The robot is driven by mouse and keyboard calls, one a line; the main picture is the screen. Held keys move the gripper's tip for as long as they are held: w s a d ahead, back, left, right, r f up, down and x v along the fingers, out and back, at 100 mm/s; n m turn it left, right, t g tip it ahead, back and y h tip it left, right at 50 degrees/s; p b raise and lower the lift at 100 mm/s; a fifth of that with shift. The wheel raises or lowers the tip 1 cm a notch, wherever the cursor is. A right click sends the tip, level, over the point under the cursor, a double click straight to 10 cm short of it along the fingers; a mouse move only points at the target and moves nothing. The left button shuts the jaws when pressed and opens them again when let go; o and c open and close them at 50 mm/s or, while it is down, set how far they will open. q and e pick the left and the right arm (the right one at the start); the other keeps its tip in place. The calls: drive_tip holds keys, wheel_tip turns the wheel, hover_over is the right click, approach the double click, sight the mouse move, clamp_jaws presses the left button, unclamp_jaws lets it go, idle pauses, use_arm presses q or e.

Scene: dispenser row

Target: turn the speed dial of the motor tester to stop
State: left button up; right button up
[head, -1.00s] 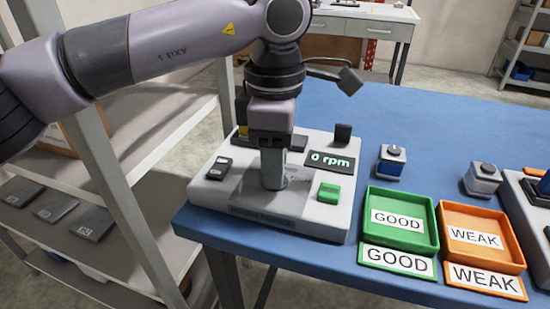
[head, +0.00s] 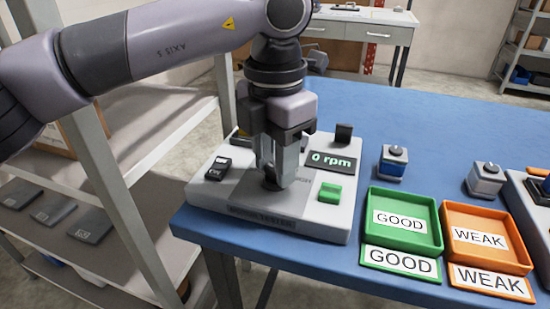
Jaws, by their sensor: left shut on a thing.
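The motor tester (head: 312,228) is a pale box at the near left of the blue table. Its display (head: 331,161) reads "0 rpm". My left gripper (head: 273,176) points down over the middle of the tester, its fingers shut on the dark speed dial (head: 271,185). The fingers hide most of the dial, so I cannot read its pointer or marks. A green button (head: 330,193) is right of the gripper, and a black rocker switch (head: 218,168) is to its left. My right gripper is not in view.
A green GOOD tray (head: 437,236) and an orange WEAK tray (head: 520,254) lie right of the tester. Two small motors, one blue (head: 392,162) and one grey (head: 485,179), stand behind them. A grey shelf (head: 160,128) is at left.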

use_arm(q)
drive_tip(key=shift+r+n, duration=0.1)
drive_tip(key=shift+n, duration=0.3)
drive_tip(key=o, duration=1)
drive_tip(key=shift+o, duration=0.2)
drive_tip(key=shift+r+p, duration=0.45)
drive_tip(key=shift+r, duration=3.1)
drive_tip(key=shift+r, duration=0.1)
